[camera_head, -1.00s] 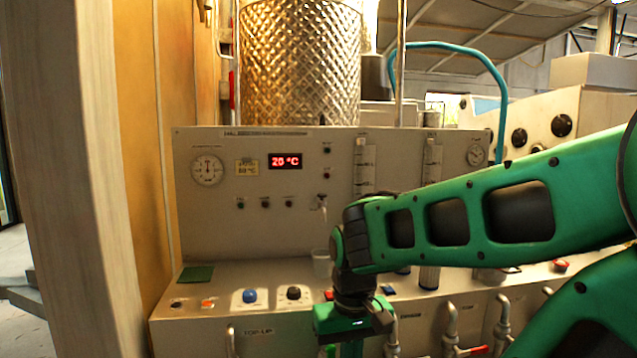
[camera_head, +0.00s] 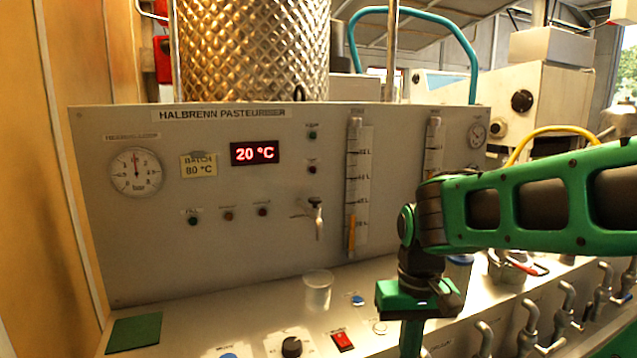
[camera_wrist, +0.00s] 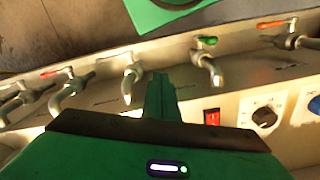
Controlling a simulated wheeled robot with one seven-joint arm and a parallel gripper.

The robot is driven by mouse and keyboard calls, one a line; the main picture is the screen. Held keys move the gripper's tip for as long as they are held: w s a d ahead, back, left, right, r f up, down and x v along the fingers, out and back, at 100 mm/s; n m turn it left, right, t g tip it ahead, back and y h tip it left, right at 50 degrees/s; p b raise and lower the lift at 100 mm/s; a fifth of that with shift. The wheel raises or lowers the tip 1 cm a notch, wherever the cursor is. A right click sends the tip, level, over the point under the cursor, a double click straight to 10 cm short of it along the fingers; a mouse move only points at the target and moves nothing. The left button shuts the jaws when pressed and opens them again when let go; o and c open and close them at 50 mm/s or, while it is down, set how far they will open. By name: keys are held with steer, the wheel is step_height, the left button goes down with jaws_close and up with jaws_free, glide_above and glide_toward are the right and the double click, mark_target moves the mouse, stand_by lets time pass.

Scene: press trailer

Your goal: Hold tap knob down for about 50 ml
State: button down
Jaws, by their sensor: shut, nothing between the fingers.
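The tap (camera_head: 318,219) with a dark knob on top sticks out of the upright panel, left of the sight tubes. A clear cup (camera_head: 318,290) stands on the ledge below its spout and looks empty. My gripper (camera_head: 411,345) points down to the right of the cup, apart from both tap and cup; its tips are cut off or hard to see in the head view. In the wrist view my gripper (camera_wrist: 160,95) shows its green fingers together, with nothing between them, over the front pipe taps. The tap and cup are not seen in the wrist view.
The panel carries a gauge (camera_head: 135,172), a 20 °C display (camera_head: 255,153) and sight tubes (camera_head: 358,190). On the ledge are a red switch (camera_head: 343,341), a black dial (camera_head: 291,346) and a green pad (camera_head: 134,333). Several pipe taps (camera_head: 531,325) line the front; a pot (camera_head: 505,268) stands right.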

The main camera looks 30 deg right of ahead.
steer(key=shift+a, duration=0.1)
step_height(320, 180, up, 40)
steer(key=m, duration=1.4)
glide_above(313, 198)
steer(key=shift+s+r, duration=0.1)
steer(key=shift+r, duration=0.05)
step_height(313, 198, down, 13)
steer(key=shift+r, duration=0.2)
steer(key=shift+f, duration=0.7)
